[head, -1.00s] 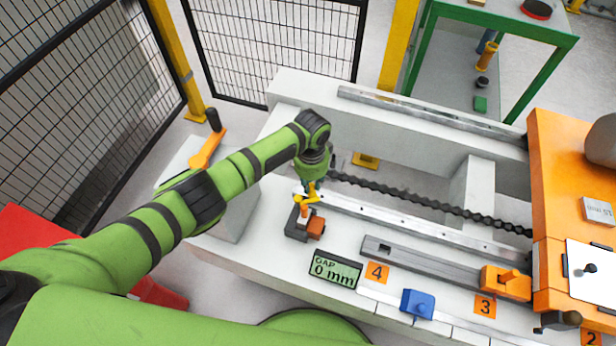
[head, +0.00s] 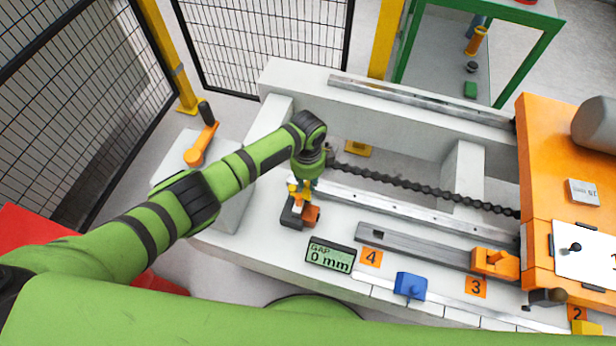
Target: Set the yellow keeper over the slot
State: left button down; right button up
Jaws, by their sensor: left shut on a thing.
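My left gripper (head: 303,184) points down over the near end of the white bed. It is shut on a small yellow piece, which looks like the yellow keeper (head: 298,191). Directly below is a dark grey block (head: 291,216) with an orange part (head: 311,214) on its right side. The keeper is very close above the block; I cannot tell whether they touch. The slot is not clearly visible under the gripper. My right gripper is out of view.
A gap display (head: 330,255) reads 0 mm. To its right are a grey rail (head: 420,246), an orange clamp (head: 494,263) and a blue block (head: 410,286). An orange housing (head: 535,190) stands at right. A black chain (head: 420,187) runs behind. A mesh fence (head: 270,50) stands behind.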

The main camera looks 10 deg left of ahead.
aim_at(305, 183)
pick_arm(q)
jog(key=shift+a+f, duration=0.1)
jog(key=shift+a, duration=0.3)
jog(key=c, duration=1.1)
grip_release()
jog(key=shift+d, duration=0.1)
jog(key=shift+d+r, duration=0.1)
jog(key=shift+r, duration=0.25)
notch_tip(305, 183, up, 11)
jog(key=shift+r, duration=0.2)
